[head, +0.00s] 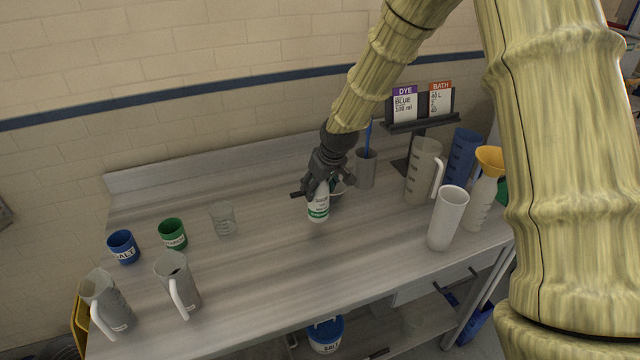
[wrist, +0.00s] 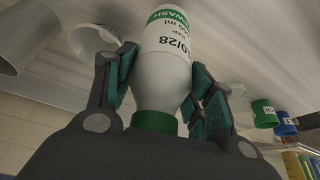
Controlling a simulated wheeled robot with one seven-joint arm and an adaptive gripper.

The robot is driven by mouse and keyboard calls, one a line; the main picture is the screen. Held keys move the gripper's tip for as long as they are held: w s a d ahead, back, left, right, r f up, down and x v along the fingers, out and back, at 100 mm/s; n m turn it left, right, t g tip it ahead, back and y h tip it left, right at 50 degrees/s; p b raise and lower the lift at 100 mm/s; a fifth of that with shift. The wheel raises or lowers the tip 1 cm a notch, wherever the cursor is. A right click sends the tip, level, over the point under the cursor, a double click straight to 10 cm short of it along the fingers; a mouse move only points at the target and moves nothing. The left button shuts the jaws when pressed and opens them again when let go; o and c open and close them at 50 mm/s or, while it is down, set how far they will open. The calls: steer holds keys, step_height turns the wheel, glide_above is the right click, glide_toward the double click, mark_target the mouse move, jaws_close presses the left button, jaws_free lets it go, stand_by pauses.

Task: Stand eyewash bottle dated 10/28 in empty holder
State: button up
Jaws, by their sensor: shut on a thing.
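The eyewash bottle (head: 318,206) is white with a green and white label and hangs below my gripper (head: 321,184) over the middle of the bench. In the wrist view, the bottle (wrist: 163,80) shows "10/28" on its label and a green cap toward my palm. My gripper (wrist: 165,95) is shut on the bottle's upper body, one finger on each side. In the head view the bottle is nearly upright; I cannot tell whether its base touches the bench. A pale round piece (head: 338,187) is partly hidden behind it. I cannot clearly identify the empty holder.
On the bench (head: 270,265), a grey cup with a blue stick (head: 366,170), a jug (head: 422,172) and a white cylinder (head: 447,218) stand to the right. Blue (head: 123,248) and green (head: 173,234) cups, a clear beaker (head: 222,219) and two jugs stand left. The front middle is clear.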

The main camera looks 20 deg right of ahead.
steer(key=shift+w+d+f+p, duration=0.3)
steer(key=shift+w+f+p, duration=0.25)
steer(key=shift+f, duration=0.1)
steer(key=shift+w+d+f+p, duration=0.35)
steer(key=shift+w+f+p, duration=0.2)
steer(key=shift+f, duration=0.05)
steer(key=shift+w+d+f+p, duration=0.3)
steer(key=shift+w+f+p, duration=0.25)
steer(key=shift+f, duration=0.1)
steer(key=shift+f, duration=0.15)
steer(key=o, duration=1.5)
steer(key=shift+c, duration=0.2)
